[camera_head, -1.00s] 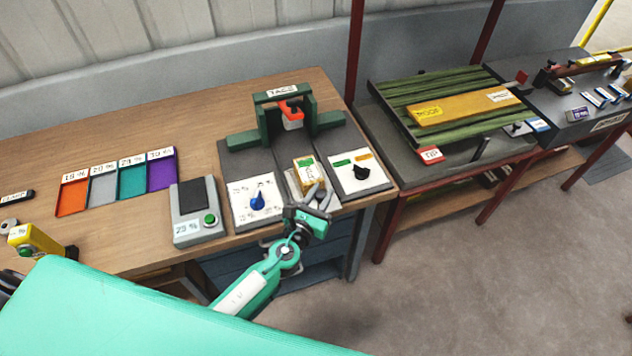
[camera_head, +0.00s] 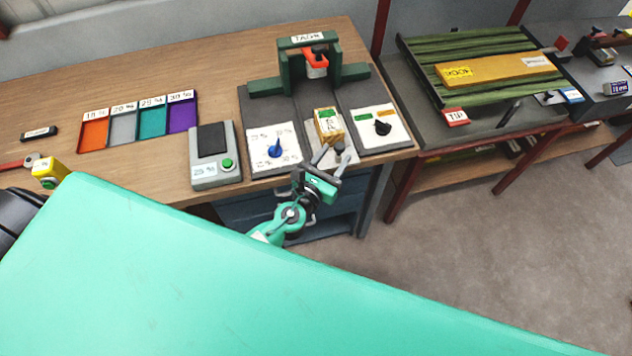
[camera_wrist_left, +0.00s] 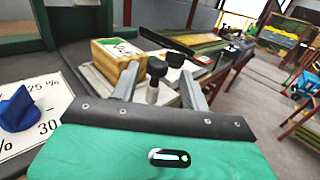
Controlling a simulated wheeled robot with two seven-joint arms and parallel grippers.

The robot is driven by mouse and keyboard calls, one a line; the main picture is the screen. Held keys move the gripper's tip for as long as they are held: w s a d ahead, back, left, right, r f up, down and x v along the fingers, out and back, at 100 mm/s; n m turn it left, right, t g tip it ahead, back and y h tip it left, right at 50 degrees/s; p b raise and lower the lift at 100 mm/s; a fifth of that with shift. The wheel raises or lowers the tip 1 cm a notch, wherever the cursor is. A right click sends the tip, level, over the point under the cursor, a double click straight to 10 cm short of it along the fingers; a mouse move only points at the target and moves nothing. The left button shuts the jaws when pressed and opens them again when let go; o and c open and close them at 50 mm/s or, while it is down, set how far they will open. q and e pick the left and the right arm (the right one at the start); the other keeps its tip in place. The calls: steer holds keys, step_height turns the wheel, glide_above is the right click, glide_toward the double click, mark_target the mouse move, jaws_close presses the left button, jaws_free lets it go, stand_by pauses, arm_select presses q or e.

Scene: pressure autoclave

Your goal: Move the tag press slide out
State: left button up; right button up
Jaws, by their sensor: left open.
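The tag press is a dark green frame (camera_head: 343,75) with a red head (camera_head: 316,62) on a grey base. In front of the head, a pale slide plate (camera_head: 343,157) carries a tan block (camera_head: 326,122) with a green-and-white label. The block also shows in the left wrist view (camera_wrist_left: 110,60). My left gripper (camera_head: 331,160) is open at the slide's front edge. In the left wrist view, a black-topped metal post (camera_wrist_left: 153,85) stands between its fingers; I cannot tell whether they touch it. My right gripper is not in view.
A blue dial panel (camera_head: 259,160) and a black dial panel (camera_head: 391,137) flank the slide. A grey button box (camera_head: 214,174) and coloured trays (camera_head: 152,119) stand to the left. A second bench at the right holds a slatted green rack (camera_head: 420,55).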

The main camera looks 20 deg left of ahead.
arm_select(q)
steer(key=s+a+b, duration=0.2)
steer(key=s+b, duration=0.1)
steer(key=s, duration=0.7)
steer(key=s+a+f+n+g+y, duration=0.1)
steer(key=s+a+f+n+g, duration=0.3)
steer(key=f, duration=0.8)
steer(key=s+a+f+n+g+y, duration=0.1)
steer(key=f+n, duration=0.6)
steer(key=f, duration=0.4)
steer(key=s+a+f+n+g+y, duration=0.1)
steer(key=s+a+f+n+g, duration=0.3)
steer(key=f, duration=0.8)
steer(key=s+a+f+n+g, duration=0.1)
steer(key=s+f+n+g, duration=0.2)
steer(key=s+f+n, duration=0.7)
steer(key=s+a+f+n+g, duration=0.1)
steer(key=s+f+n+g, duration=0.3)
steer(key=s+f+n, duration=0.6)
steer(key=s, duration=0.5)
steer(key=shift+s+a+n+g, duration=0.2)
steer(key=shift+s+n+g, duration=0.1)
